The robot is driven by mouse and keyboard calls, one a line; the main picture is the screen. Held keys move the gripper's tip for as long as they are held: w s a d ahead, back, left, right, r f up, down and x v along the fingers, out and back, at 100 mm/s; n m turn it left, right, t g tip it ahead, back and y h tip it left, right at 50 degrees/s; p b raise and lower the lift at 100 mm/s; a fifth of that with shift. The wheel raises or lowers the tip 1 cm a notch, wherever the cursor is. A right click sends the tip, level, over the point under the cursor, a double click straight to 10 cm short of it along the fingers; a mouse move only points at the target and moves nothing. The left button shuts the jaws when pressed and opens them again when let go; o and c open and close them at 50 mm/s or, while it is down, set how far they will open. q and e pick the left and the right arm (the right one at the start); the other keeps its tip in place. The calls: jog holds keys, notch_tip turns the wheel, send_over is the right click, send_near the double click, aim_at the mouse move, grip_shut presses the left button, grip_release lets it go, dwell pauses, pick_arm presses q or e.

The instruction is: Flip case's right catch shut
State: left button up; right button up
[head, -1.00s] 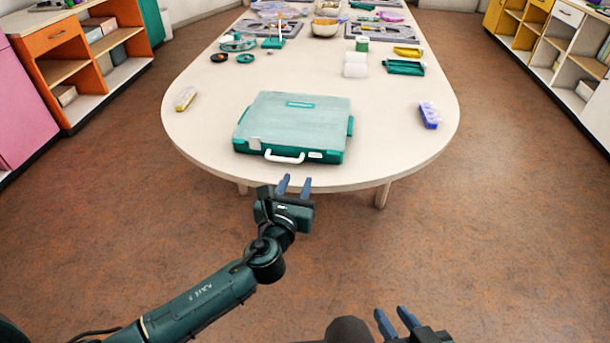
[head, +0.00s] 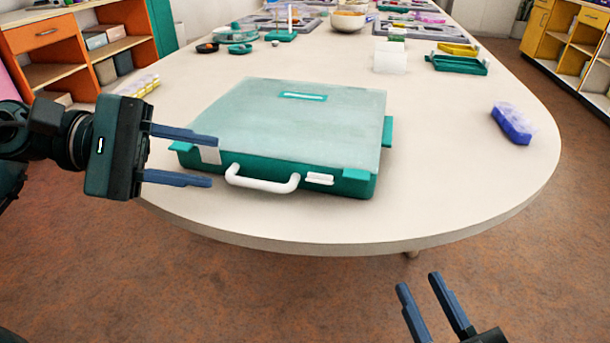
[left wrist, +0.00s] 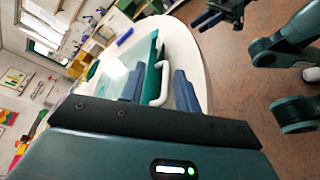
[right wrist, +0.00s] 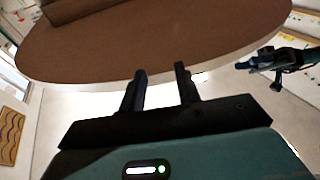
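The teal case (head: 300,115) lies closed and flat near the table's front edge, its white handle (head: 262,179) facing me. The right catch (head: 320,179) is a small white tab, low on the front wall right of the handle, below the lid's edge. The white left catch (head: 210,155) reaches up to the lid's edge. My left gripper (head: 213,160) is open and empty at the case's front left corner; touching cannot be told. The left wrist view shows the handle (left wrist: 160,72) between its fingers in the picture. My right gripper (head: 419,282) is open and empty, lower, in front of the table.
The table top (head: 440,200) is clear right of the case, up to a blue-purple box (head: 512,124). A yellow-and-white box (head: 140,85) lies behind my left gripper. Trays and bowls stand further back. The right wrist view shows the table's underside (right wrist: 150,45).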

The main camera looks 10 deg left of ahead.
aim_at(321, 178)
pick_arm(q)
jog(key=shift+d, duration=0.35)
jog(key=p+x, duration=0.1)
jog(key=x, duration=1.1)
jog(key=shift+d+r, duration=0.1)
jog(key=shift+c, duration=0.2)
grip_shut()
